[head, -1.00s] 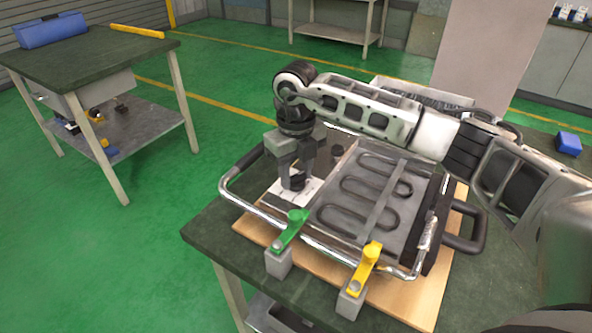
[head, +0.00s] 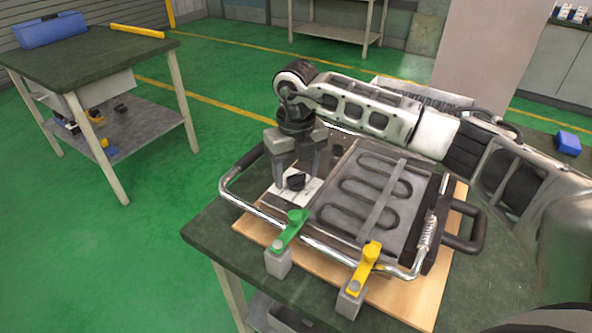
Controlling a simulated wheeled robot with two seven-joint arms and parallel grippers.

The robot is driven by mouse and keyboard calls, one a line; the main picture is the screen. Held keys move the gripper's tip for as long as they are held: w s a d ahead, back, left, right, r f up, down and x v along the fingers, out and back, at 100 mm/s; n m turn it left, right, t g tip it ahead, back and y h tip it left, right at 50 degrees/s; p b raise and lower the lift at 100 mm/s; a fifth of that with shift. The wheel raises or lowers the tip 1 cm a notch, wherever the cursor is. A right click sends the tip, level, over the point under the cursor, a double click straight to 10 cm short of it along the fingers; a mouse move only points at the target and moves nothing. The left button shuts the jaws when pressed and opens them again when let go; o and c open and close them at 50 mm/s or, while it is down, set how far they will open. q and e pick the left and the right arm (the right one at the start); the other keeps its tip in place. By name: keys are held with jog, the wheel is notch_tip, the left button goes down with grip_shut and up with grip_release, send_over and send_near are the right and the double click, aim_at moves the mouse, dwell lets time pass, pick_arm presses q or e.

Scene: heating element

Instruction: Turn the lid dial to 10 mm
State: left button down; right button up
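The device (head: 332,223) is a flat unit with a dark heating coil (head: 370,190), a metal strap across it and a chrome tube frame. The small black dial (head: 296,181) sits on a white plate (head: 283,196) at the device's left end. My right gripper (head: 297,183) points down over the dial, its fingers spread on either side with a gap to it. It is open and holds nothing. The scale markings on the plate are too small to read. A second dark knob (head: 337,151) shows behind the gripper. My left gripper is not in view.
A green clamp lever (head: 289,231) and a yellow one (head: 366,268) stand at the device's front edge. A wooden board (head: 415,305) lies under it on the dark table (head: 212,234). A blue box (head: 568,143) is at the right. Another table stands far left.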

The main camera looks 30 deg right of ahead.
aim_at(296, 175)
notch_tip(296, 175, up, 16)
jog(key=shift+b, duration=0.35)
jog(key=shift+f, duration=0.1)
dwell(0.6)
